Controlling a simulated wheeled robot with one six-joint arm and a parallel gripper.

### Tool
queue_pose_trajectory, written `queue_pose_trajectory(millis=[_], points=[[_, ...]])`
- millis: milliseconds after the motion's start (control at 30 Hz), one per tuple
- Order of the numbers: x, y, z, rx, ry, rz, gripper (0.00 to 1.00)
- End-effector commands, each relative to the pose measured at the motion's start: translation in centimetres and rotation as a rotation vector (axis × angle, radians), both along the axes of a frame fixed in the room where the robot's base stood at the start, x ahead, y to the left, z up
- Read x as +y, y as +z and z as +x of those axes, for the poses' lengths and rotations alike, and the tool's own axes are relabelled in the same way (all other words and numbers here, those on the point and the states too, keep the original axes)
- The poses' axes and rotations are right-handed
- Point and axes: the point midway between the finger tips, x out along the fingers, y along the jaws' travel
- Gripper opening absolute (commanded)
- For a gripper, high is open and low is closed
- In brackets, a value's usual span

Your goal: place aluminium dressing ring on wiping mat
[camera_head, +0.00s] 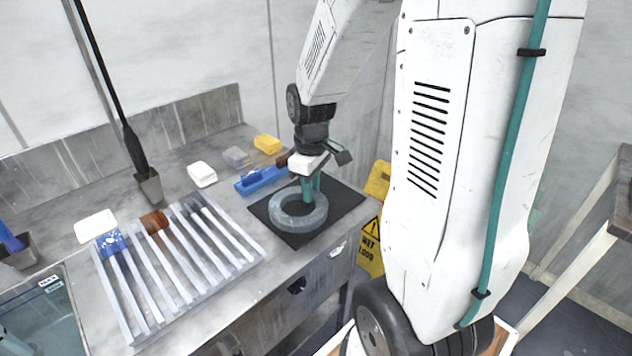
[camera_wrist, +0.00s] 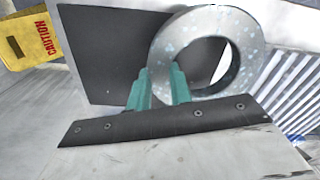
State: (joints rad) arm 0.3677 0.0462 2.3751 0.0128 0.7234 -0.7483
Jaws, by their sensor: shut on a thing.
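The aluminium dressing ring (camera_head: 298,221) is a thick grey speckled ring over the front left part of the dark wiping mat (camera_head: 345,199). My gripper (camera_head: 308,198) has its green fingers shut on the back right wall of the ring. In the wrist view the ring (camera_wrist: 166,57) shows beyond the green fingertips (camera_wrist: 160,80), and the black mat (camera_wrist: 100,45) lies behind it. The ring looks flat and at or very near the mat; I cannot tell whether it touches.
A slatted rack (camera_head: 225,263) with brushes stands left of the mat. A blue tool (camera_head: 262,178), a yellow block (camera_head: 267,144) and white cloths (camera_head: 201,174) lie behind. A yellow wet-floor sign (camera_head: 371,247) stands beyond the bench's right edge. A water basin (camera_head: 40,315) is at front left.

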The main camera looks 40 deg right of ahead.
Motion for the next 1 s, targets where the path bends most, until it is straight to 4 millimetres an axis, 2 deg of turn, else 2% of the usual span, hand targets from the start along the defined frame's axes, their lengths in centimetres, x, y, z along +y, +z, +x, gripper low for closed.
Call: queue_pose_trajectory(millis=[33, 200, 400, 567, 800, 1000], points=[[-1.1, -0.2, 0.8, 0.001, -0.004, 0.001, 0.00], [-4.4, -0.5, 3.2, 0.000, -0.004, 0.000, 0.00], [-6.7, -0.7, 4.8, -0.001, -0.003, -0.001, 0.00], [-7.0, -1.2, 5.0, 0.001, -0.002, 0.001, 0.00], [-7.0, -4.1, 5.0, 0.003, -0.002, 0.001, 0.00], [-7.0, -4.3, 5.0, -0.001, -0.002, -0.001, 0.00]])
